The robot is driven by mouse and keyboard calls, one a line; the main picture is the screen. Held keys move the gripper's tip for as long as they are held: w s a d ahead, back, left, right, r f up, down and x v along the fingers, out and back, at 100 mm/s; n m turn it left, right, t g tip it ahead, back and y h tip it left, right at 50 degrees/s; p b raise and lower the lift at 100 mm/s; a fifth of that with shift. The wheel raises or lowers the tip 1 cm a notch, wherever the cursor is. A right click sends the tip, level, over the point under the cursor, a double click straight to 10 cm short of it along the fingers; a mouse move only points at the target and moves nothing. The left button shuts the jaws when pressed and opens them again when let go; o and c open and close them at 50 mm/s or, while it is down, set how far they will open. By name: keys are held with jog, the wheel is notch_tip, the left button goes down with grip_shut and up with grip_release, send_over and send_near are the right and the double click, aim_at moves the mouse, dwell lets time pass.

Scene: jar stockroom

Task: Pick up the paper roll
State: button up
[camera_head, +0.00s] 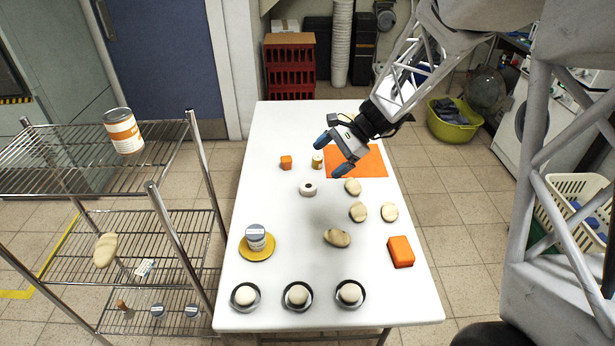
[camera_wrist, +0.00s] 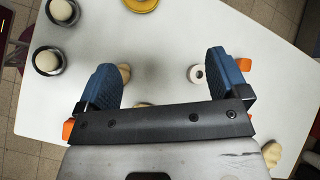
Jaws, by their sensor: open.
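The paper roll (camera_head: 308,188) is a small white roll with a dark hole. It stands on the white table, left of the middle, with its hole facing up. In the wrist view the paper roll (camera_wrist: 197,75) shows just inside the right-hand finger, apart from it as far as I can tell. My gripper (camera_head: 333,157) is open and empty above the table, up and to the right of the roll in the head view. Its blue fingers (camera_wrist: 164,82) are spread wide in the wrist view.
An orange cube (camera_head: 286,162) and a small jar (camera_head: 317,160) stand behind the roll. An orange mat (camera_head: 370,162) lies under the arm. Several pale oval pieces (camera_head: 357,212) lie to the right. A can (camera_head: 255,236) stands on a yellow plate (camera_head: 257,254) in front.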

aim_at(310, 186)
jog(key=w+a+f+m+t+y, duration=0.1)
jog(key=w+f+m+y, duration=0.3)
jog(key=w+f, duration=1.2)
jog(key=m+t, duration=0.1)
jog(key=m, duration=0.2)
jog(key=shift+a+f, duration=0.3)
jog(key=shift+a, duration=0.1)
jog(key=shift+f, duration=1.75)
jog(key=shift+s+f, duration=0.1)
jog(key=shift+f, duration=0.5)
jog(key=f, duration=0.1)
jog(key=a+f, duration=0.1)
jog(key=f, duration=0.1)
jog(key=shift+a, duration=0.25)
jog(key=shift+a+f, duration=0.25)
jog(key=shift+a, duration=0.4)
